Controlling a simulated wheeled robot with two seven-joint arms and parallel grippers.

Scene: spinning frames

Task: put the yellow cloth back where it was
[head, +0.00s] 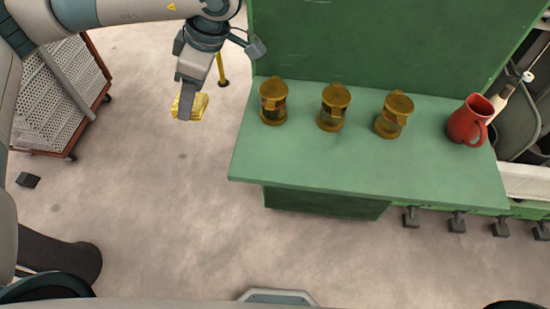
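The yellow cloth (201,105) is a small folded bundle at the tip of my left gripper (187,107), left of the green bench. The gripper points down, and the cloth shows on both sides of its finger, so it looks shut on the cloth. Only one finger shows clearly; it hides part of the cloth. The cloth appears held in the air over the floor, apart from the bench. My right gripper is not in view.
The green bench (330,165) has a tall green back panel (380,45). On it stand three brass lanterns (273,103), (334,108), (394,115) and a red jug (469,122). A perforated rack (60,95) stands at the left. The bench's front strip is clear.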

